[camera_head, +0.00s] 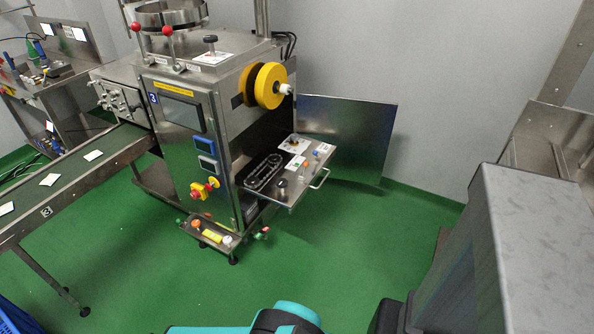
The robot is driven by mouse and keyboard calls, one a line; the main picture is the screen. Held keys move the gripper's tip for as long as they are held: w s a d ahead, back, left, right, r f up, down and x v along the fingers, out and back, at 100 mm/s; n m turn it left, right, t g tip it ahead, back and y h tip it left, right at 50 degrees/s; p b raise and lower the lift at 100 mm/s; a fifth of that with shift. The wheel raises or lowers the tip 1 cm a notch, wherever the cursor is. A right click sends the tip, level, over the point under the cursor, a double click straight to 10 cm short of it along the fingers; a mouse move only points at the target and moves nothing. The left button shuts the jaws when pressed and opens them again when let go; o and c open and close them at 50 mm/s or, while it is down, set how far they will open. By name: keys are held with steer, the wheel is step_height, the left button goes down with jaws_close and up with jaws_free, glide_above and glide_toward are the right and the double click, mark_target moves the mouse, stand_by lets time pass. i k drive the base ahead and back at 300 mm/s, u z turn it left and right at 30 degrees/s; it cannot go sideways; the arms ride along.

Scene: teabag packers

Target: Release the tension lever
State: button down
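A steel teabag packing machine (182,120) stands left of centre in the head view. Two red-balled levers stand upright on its top left, one red ball (135,27) left of the other (168,31). A black knob (211,40) sits on a labelled plate on the top. I cannot tell which of these, if any, is the tension lever. My gripper is out of view; only a teal part of my own body shows at the bottom edge.
An open drawer-like panel (316,176) with small fittings juts from the machine's right side. A conveyor (66,172) carrying white packets runs off to the left. A low control box (212,238) stands at the machine's foot. Green floor (330,245) is clear in front.

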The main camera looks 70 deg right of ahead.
mark_target(306, 165)
steer(key=z, duration=0.65)
steer(key=k, duration=0.1)
steer(key=u, duration=2.85)
steer(key=k, duration=0.1)
steer(key=z, duration=3)
steer(key=i, duration=0.2)
steer(key=z, duration=0.15)
